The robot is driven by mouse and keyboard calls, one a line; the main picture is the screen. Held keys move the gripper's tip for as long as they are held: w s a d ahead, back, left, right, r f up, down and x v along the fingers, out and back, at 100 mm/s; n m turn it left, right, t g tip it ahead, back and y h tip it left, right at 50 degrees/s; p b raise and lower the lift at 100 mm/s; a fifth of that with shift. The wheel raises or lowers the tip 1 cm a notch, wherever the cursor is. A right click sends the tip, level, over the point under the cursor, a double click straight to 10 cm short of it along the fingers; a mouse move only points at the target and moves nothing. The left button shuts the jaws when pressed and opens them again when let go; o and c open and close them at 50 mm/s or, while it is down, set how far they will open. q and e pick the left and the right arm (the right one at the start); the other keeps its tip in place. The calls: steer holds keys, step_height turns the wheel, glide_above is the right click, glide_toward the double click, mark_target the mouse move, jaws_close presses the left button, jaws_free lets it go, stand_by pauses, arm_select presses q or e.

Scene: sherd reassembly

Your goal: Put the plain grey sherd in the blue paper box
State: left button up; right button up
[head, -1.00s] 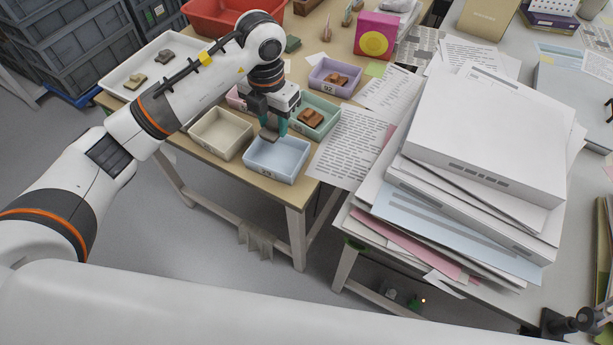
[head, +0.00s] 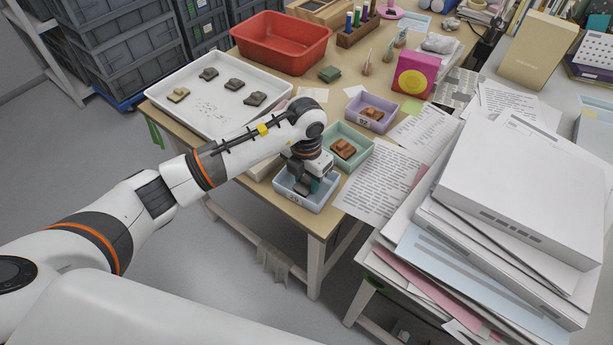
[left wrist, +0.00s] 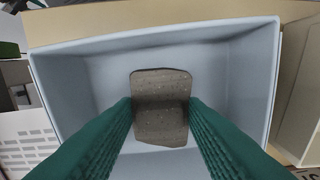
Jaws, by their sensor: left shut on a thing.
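The plain grey sherd (left wrist: 160,115) is a speckled, brownish-grey, roughly rectangular piece in the left wrist view. My left gripper (left wrist: 160,104) is shut on it, one green finger at each side. The blue paper box (left wrist: 252,75) surrounds the sherd and fingertips in that view; whether the sherd touches its floor I cannot tell. In the head view my left gripper (head: 306,185) reaches down into the blue box (head: 312,206) at the table's front edge, and the sherd is hidden there. My right gripper is not in view.
A green box (head: 366,160) and a purple box (head: 391,118), each with brown sherds, stand behind the blue box. A cream box (head: 258,172) is close on its left. A white tray (head: 232,128) holds several sherds. Paper stacks (head: 510,190) fill the right.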

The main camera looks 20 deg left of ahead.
mark_target(306, 181)
arm_select(q)
steer(key=shift+f, duration=0.1)
steer(key=o, duration=1)
steer(key=shift+r, duration=0.35)
step_height(306, 181, up, 12)
steer(key=shift+s+f+b, duration=0.15)
steer(key=shift+f+b, duration=0.05)
steer(key=shift+b, duration=0.15)
